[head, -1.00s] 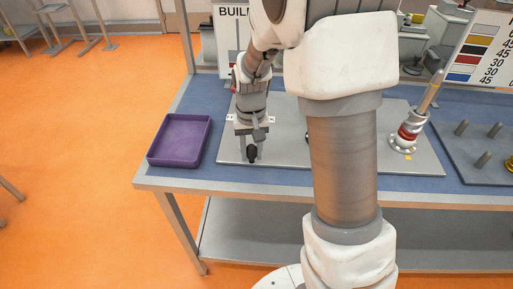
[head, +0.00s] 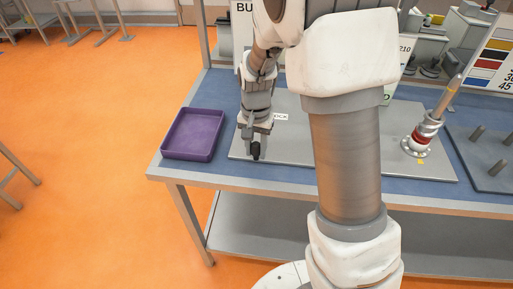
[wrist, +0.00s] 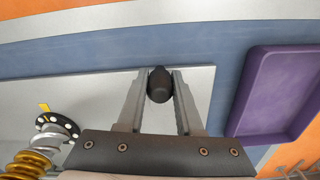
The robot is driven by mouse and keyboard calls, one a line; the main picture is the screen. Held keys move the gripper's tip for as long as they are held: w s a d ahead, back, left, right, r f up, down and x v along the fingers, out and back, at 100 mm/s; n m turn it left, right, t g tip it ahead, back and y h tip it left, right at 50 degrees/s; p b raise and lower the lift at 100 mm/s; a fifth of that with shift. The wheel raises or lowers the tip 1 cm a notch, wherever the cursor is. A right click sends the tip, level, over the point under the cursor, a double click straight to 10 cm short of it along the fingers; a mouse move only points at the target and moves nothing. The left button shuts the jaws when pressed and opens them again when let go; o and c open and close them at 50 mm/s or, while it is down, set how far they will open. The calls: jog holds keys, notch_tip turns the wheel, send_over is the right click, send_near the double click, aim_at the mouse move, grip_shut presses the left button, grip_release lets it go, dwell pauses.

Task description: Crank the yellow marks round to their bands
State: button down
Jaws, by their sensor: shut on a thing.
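My gripper (head: 255,138) is at the left end of the grey plate (head: 300,165), shut on a black crank knob (head: 256,151). In the wrist view the knob (wrist: 159,84) sits between the two fingers. A black dial with white dots (wrist: 55,128) lies at the left there, with a yellow mark (wrist: 44,107) on the plate beside it and a gold coil (wrist: 30,162) below. In the head view a white-flanged unit with a red band and tilted shaft (head: 424,132) stands at the plate's right, a yellow mark (head: 420,161) before it. My arm hides the plate's middle.
A purple tray (head: 193,135) stands left of the plate, with a narrow blue gap between. A grey peg board (head: 485,155) lies at the right. A chart with colour swatches and numbers (head: 493,55) stands behind it. The table's front edge is close to my gripper.

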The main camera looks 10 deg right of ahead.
jog(key=c, duration=0.6)
grip_release()
jog(key=shift+r, duration=0.1)
notch_tip(320, 180, up, 17)
jog(key=shift+r+p, duration=0.15)
jog(key=shift+p, duration=0.8)
jog(key=s+d+r+n+t, duration=0.1)
jog(key=s+n+t, duration=0.1)
jog(key=s, duration=0.4)
jog(key=s+d+r+n+t, duration=0.1)
jog(key=s+r+n, duration=0.1)
jog(key=s, duration=0.5)
jog(key=s+d+r+n+t, duration=0.1)
jog(key=s+r+t, duration=0.1)
jog(key=s, duration=0.4)
jog(key=shift+s+n+t, duration=0.15)
jog(key=shift+n+t, duration=0.15)
jog(key=shift+n, duration=0.1)
